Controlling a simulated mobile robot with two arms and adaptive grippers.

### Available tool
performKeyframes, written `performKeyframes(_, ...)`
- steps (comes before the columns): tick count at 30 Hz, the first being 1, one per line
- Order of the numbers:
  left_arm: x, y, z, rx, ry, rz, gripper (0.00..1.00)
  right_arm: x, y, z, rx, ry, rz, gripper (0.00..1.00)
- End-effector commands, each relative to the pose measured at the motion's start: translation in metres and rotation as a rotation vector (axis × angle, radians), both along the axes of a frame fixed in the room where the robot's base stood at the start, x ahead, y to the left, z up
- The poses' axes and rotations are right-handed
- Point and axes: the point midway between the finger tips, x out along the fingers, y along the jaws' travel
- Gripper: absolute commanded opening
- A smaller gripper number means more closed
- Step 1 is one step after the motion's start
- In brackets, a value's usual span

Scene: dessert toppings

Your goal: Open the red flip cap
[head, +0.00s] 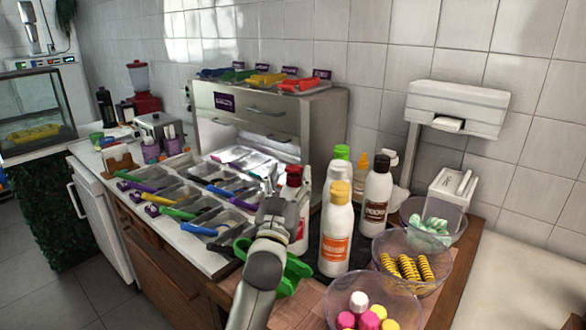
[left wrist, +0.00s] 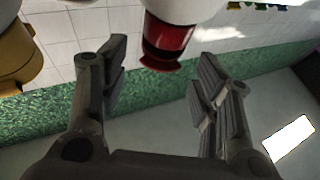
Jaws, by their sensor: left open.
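The red flip cap (head: 294,170) tops a white bottle (head: 303,228) on the counter, left of the other bottles. My left gripper (head: 283,200) is in front of this bottle and hides much of it. In the left wrist view, my left gripper (left wrist: 156,78) is open and empty. The red cap (left wrist: 170,38) appears upside down there, beyond and between the fingertips, with no finger visibly touching it. A dark gap shows near the cap's end. I cannot tell whether the lid is lifted. My right gripper is not in view.
An orange-labelled white bottle (head: 336,235) and a brown-labelled one (head: 376,195) stand close on the right. Clear bowls of toppings (head: 440,285) are at the front right. Topping trays (head: 170,222) with coloured handles lie left. A steel dispenser (head: 270,125) stands behind.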

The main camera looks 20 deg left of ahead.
Motion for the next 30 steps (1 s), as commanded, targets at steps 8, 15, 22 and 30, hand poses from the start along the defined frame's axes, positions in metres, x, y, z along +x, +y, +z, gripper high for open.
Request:
performKeyframes(8,0.02,0.002,0.008,0.0,0.0,0.0,0.58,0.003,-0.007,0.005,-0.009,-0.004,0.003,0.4)
performKeyframes(15,0.021,0.002,0.009,0.0,0.0,0.0,0.58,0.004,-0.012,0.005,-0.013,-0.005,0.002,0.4)
performKeyframes(22,0.021,0.002,0.008,0.0,0.0,0.0,0.35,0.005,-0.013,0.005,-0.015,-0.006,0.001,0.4)
performKeyframes(30,0.021,0.002,0.009,0.0,0.001,0.0,0.14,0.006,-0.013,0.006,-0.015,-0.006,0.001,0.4)
